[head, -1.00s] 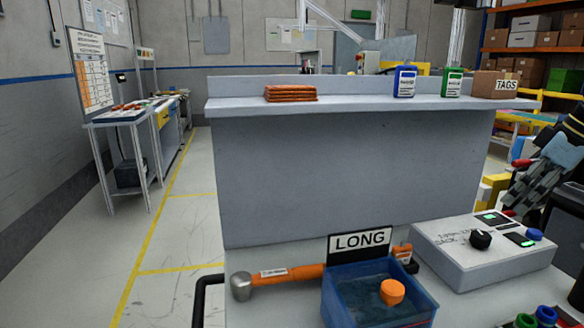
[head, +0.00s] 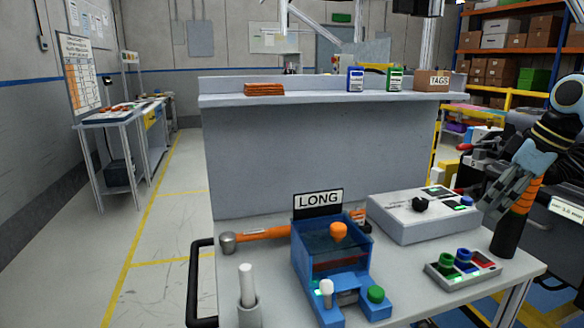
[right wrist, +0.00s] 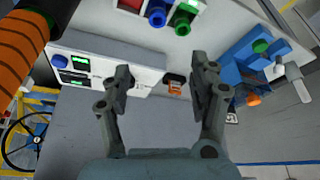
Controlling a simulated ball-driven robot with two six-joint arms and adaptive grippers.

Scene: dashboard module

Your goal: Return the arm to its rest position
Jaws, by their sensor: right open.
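My right gripper (head: 492,196) is at the right of the head view, above the right end of the grey table (head: 405,272). In the right wrist view my right gripper (right wrist: 164,82) has its two dark fingers spread apart, with nothing between them. A grey control box (head: 420,213) with a black knob sits left of the gripper in the head view; it also shows in the right wrist view (right wrist: 105,72). My left gripper is not in view.
A black and orange upright object (head: 507,237) stands close to my right gripper. The table also holds a button block (head: 462,268), a blue bin (head: 312,262) with a LONG sign, a hammer (head: 255,236) and a white rod (head: 247,284). A raised shelf (head: 330,98) stands behind.

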